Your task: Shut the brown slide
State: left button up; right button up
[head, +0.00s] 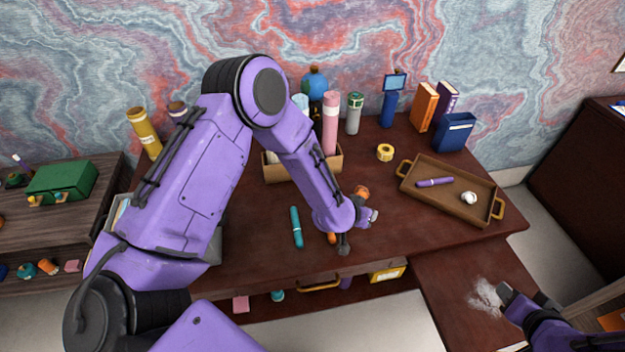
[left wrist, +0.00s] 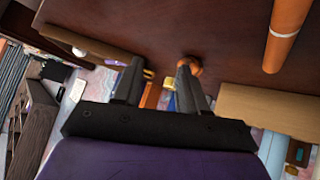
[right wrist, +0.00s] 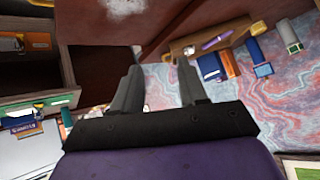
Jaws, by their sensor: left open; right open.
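The brown slide (head: 455,297) is a flat dark red-brown board with a whitish smudge. It sticks out toward me from under the right part of the desk top, so it stands open. In the right wrist view the slide (right wrist: 100,25) fills part of the top. My right gripper (head: 518,299) is at the slide's right edge, near the smudge, open and empty; I cannot tell whether it touches. Its fingers also show in the right wrist view (right wrist: 158,88). My left gripper (head: 358,228) is open over the front middle of the desk; its fingers show in the left wrist view (left wrist: 160,82).
A tray (head: 410,183) with a purple marker and a white item stands at the desk's right. A teal marker (head: 296,226) lies left of my left gripper. Orange items lie close to that gripper.

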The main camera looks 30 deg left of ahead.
aim_at(457, 286)
jog(key=k, duration=1)
